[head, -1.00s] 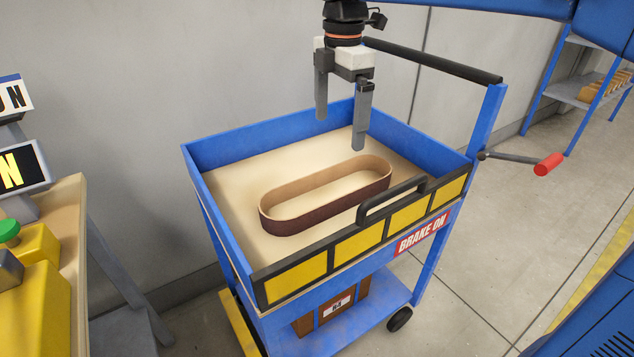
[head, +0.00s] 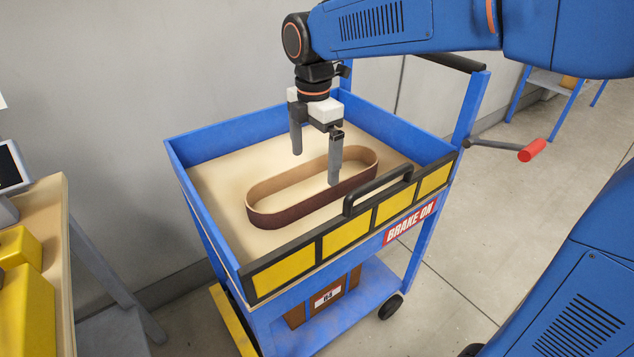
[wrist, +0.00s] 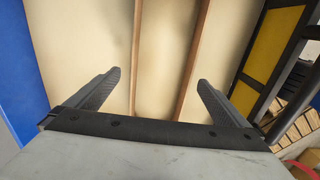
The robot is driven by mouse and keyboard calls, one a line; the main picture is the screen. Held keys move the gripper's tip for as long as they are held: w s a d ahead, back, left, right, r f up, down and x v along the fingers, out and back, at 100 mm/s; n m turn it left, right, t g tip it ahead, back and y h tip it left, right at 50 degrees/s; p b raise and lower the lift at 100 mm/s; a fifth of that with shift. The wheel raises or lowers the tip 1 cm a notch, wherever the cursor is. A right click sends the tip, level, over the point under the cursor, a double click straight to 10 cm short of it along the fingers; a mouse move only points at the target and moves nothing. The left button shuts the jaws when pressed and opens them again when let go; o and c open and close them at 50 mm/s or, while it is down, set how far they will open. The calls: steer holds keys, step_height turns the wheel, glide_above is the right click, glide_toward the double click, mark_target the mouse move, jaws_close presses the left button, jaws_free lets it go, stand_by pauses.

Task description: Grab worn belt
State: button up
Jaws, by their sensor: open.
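The worn belt (head: 290,213) is a brown oblong loop standing on edge on the cart's beige top tray. My gripper (head: 316,168) points down above the belt's right half, with its two fingers spread apart and empty. In the head view the near finger overlaps part of the belt. In the wrist view both long walls of the belt (wrist: 194,65) run between the open fingertips (wrist: 157,82). I cannot tell how far the fingertips are above the tray.
The blue cart's tray (head: 215,183) has raised blue walls and a yellow-and-black front with a black handle (head: 380,190). A lever with a red grip (head: 532,150) sticks out right. A bench with yellow equipment (head: 22,275) stands at the left.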

steer(key=shift+d+f, duration=0.2)
steer(key=shift+f, duration=1.15)
steer(key=shift+d+f, duration=0.15)
steer(key=shift+f, duration=1.2)
steer(key=c, duration=1)
